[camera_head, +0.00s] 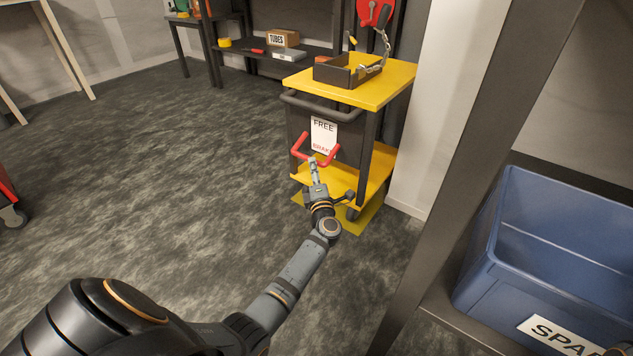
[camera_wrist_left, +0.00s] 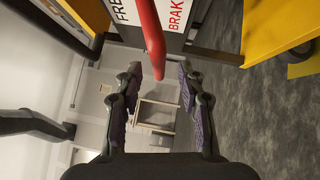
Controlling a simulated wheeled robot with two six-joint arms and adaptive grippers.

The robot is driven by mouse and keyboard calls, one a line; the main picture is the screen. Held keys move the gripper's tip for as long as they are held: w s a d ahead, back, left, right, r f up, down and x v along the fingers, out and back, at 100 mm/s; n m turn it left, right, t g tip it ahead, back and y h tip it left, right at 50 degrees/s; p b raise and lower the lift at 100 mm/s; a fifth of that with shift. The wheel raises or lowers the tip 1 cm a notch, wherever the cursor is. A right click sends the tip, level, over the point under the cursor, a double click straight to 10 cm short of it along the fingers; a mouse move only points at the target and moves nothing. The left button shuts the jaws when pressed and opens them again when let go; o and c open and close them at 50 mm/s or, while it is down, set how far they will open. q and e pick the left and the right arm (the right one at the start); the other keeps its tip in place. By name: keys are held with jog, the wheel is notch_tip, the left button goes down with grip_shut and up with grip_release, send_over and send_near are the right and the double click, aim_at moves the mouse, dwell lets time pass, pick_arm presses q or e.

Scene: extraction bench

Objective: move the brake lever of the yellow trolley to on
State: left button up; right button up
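The yellow trolley (camera_head: 385,92) stands right of centre in the head view. Its brake lever is a red U-shaped bar (camera_head: 302,155) in front of a white plate marked FREE and BRAKE (camera_head: 324,131); the bar crosses near the word BRAKE. My left gripper (camera_head: 315,165) is at the lever's front. In the left wrist view, the two fingers of my left gripper (camera_wrist_left: 159,72) are apart, and the red lever (camera_wrist_left: 151,35) reaches in between their tips without visible contact on either side. My right gripper is not clearly seen.
A dark open box (camera_head: 335,73) and a chain with a red hook block (camera_head: 374,12) are on and above the trolley top.

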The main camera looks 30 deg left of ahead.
pick_arm(q)
jog(key=v, duration=0.7)
jog(key=shift+s, duration=0.2)
jog(key=shift+d+f, duration=0.1)
jog(key=shift+d, duration=0.05)
